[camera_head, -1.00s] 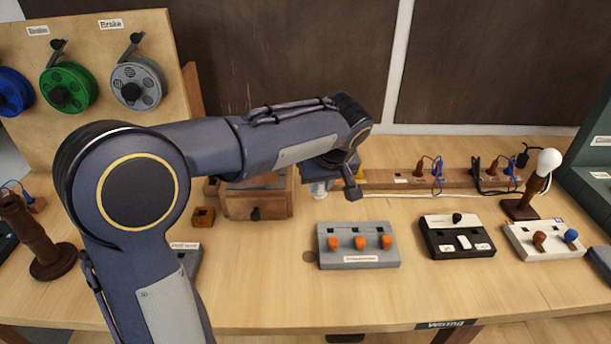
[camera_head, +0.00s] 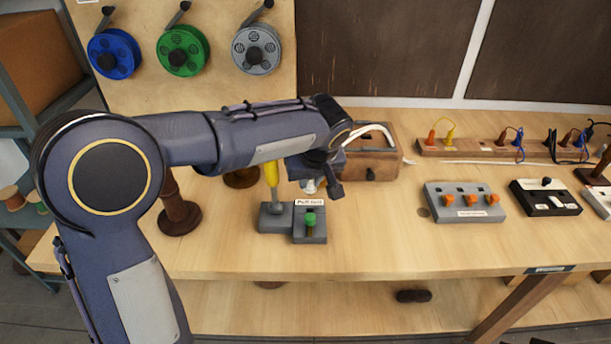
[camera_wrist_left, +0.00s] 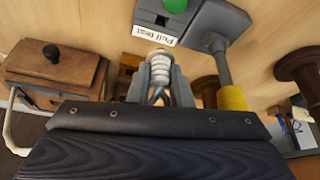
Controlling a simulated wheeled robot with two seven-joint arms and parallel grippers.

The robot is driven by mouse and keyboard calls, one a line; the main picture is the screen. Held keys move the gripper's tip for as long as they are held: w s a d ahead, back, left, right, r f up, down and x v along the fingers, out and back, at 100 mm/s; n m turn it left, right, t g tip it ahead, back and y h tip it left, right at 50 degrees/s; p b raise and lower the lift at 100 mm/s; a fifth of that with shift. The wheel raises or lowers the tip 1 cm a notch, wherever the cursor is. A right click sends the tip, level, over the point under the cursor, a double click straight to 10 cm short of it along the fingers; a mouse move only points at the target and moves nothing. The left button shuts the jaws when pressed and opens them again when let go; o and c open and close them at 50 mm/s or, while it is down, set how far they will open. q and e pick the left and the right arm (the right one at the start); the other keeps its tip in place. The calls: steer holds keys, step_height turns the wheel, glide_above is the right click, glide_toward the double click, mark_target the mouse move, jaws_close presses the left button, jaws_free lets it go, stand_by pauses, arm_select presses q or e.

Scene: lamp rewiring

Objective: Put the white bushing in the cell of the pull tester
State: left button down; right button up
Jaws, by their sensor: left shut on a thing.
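The white ribbed bushing (camera_wrist_left: 160,66) is held upright between the two fingers of my left gripper (camera_wrist_left: 161,84) in the left wrist view. In the head view my left gripper (camera_head: 318,188) is small and mostly hidden by its own wrist, beside the pull tester. The pull tester (camera_head: 275,222) is a grey block with a "Pull test" label, a green knob (camera_head: 309,219) and a yellow-handled lever (camera_head: 271,174). In the left wrist view the tester (camera_wrist_left: 200,24) lies just beyond the bushing, apart from it. My right gripper is not in view.
A wooden box with a drawer (camera_head: 370,158) stands behind and right of the gripper. Dark brown spools (camera_head: 180,215) stand left of the tester. A grey panel with orange knobs (camera_head: 464,201) is to the right. The table front is clear.

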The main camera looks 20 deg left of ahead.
mark_target(311, 190)
arm_select(q)
steer(key=shift+d+f+b, duration=0.1)
steer(key=shift+f+b, duration=0.2)
steer(key=shift+f, duration=0.2)
steer(key=shift+f+b, duration=1.15)
steer(key=shift+f, duration=0.5)
steer(key=shift+f+b, duration=0.85)
steer(key=shift+f, duration=0.05)
steer(key=shift+f+b, duration=0.55)
steer(key=shift+b, duration=0.05)
steer(key=c, duration=1.2)
jaws_free()
steer(key=shift+c, duration=0.2)
steer(key=shift+r, duration=0.15)
